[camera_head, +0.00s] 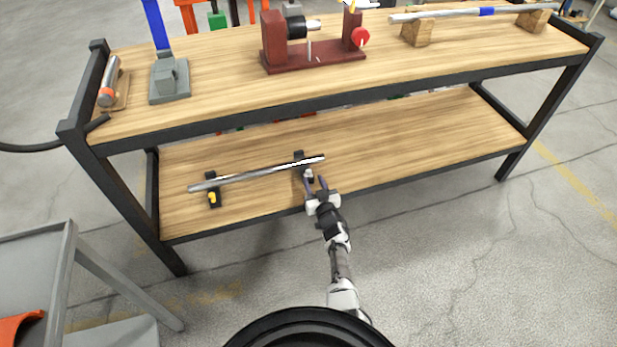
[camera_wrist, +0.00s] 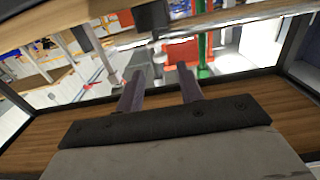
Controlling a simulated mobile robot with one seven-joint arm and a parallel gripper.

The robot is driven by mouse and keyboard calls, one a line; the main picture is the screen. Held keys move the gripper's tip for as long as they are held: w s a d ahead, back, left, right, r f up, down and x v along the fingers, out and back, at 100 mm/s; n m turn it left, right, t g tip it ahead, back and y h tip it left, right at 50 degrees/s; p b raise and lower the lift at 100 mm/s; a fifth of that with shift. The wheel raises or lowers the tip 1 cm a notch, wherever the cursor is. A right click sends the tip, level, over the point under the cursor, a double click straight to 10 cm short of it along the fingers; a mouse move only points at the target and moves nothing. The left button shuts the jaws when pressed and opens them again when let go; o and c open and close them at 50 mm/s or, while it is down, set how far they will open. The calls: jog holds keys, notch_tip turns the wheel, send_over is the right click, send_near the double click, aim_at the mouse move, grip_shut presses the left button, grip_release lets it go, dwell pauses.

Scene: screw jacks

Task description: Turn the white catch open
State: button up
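A metal rod (camera_head: 250,175) lies across two dark brackets on the lower shelf. The right bracket (camera_head: 299,157) carries a small white catch (camera_head: 309,176) on its near side. The left bracket (camera_head: 213,184) has a yellow catch (camera_head: 212,197). My gripper (camera_head: 315,184) is at the shelf's front, just in front of the white catch, its two fingers apart with nothing clearly held. In the wrist view the fingers (camera_wrist: 160,82) are also spread, and the right bracket (camera_wrist: 152,17) shows beyond them. Whether a finger touches the catch I cannot tell.
The upper shelf (camera_head: 220,105) overhangs behind the rod and holds a red screw fixture (camera_head: 312,55) and a grey block (camera_head: 169,80). The lower shelf's right part (camera_head: 430,135) is bare. A grey cart (camera_head: 40,260) stands at the lower left.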

aim_at(310, 172)
jog(key=b+x, duration=0.4)
jog(key=x, duration=0.1)
jog(key=shift+a+f, duration=0.1)
jog(key=shift+f, duration=0.1)
jog(key=shift+w+a+r+b, duration=0.15)
jog(key=shift+w+r+b, duration=0.05)
jog(key=shift+w+b, duration=0.35)
grip_shut()
jog(key=shift+r+n+g+y+p, duration=0.25)
jog(key=shift+n+y+p, duration=0.2)
jog(key=shift+y, duration=0.25)
jog(key=n+g+y+b, duration=0.1)
jog(key=f+n+g+y+b, duration=0.1)
jog(key=y, duration=0.1)
jog(key=shift+n+y, duration=0.3)
jog(key=shift+n, duration=0.05)
jog(key=shift+r+n+g+y+b, duration=0.2)
jog(key=shift+n+g+y+b, duration=0.3)
jog(key=shift+g+y, duration=0.1)
